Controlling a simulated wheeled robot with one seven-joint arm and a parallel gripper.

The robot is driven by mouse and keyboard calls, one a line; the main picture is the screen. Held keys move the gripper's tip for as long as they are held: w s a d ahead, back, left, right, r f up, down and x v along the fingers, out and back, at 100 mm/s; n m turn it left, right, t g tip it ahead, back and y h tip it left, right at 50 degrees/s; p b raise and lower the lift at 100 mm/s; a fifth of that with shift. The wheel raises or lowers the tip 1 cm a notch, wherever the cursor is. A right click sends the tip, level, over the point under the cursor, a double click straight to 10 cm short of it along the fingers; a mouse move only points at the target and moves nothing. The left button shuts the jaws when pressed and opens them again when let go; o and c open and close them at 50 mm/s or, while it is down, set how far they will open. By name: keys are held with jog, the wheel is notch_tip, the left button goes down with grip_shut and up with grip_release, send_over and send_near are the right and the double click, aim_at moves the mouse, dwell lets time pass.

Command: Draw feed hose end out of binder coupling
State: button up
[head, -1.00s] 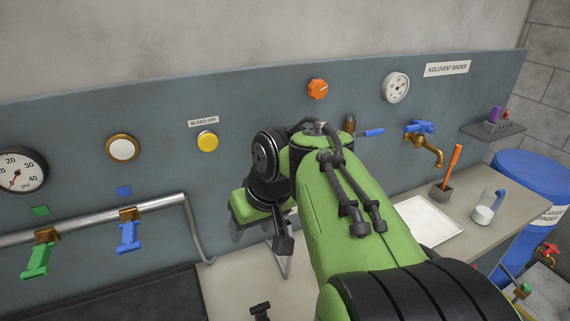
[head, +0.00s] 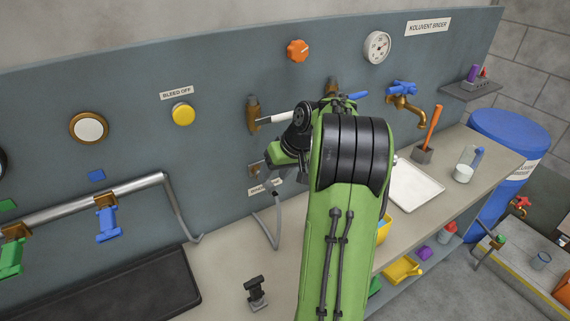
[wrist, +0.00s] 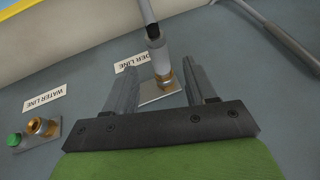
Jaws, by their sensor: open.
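In the wrist view, the feed hose end (wrist: 159,54) is a pale grey sleeve with a black collar at the hose side. It sits in the brass binder coupling (wrist: 165,82) on a small metal plate, beside a partly covered label ending "DER LINE". My gripper (wrist: 160,67) is open, with one finger on each side of the sleeve and coupling and a visible gap on both sides. In the head view, the grey hose (head: 277,218) hangs below my wrist and bends down to the bench; my arm hides the coupling's front.
A "WATER LINE" coupling (wrist: 40,127) with a green button is left in the wrist view. A brass valve (head: 252,115) with a white lever is just above my wrist in the head view. A black stand (head: 256,292) and white tray (head: 416,187) are on the bench.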

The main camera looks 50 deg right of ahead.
aim_at(269, 181)
jog(key=x, duration=0.3)
jog(key=shift+w+f, duration=0.15)
jog(key=shift+f, duration=0.05)
grip_shut()
